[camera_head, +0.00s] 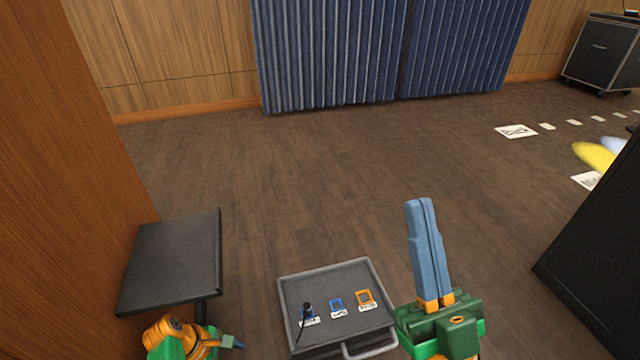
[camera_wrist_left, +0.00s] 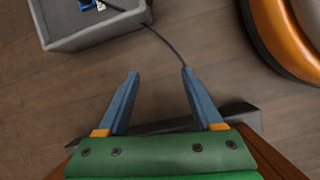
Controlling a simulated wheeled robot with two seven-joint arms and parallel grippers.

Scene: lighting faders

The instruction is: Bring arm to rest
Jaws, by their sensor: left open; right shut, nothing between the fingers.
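My right gripper (camera_head: 419,203) points up at the lower right of the head view, to the right of the grey tray. Its two blue fingers are pressed together with nothing between them. My left gripper (camera_head: 240,345) is low at the left in the head view, left of the tray and just below the dark stand, and only partly shows. In the left wrist view its two blue fingers (camera_wrist_left: 160,73) are spread apart and empty above the floor. A dark cable runs close to its right fingertip there.
A black stand (camera_head: 170,262) is at left beside a wooden panel (camera_head: 60,130). A dark cabinet (camera_head: 600,240) is at right. The floor beyond is open.

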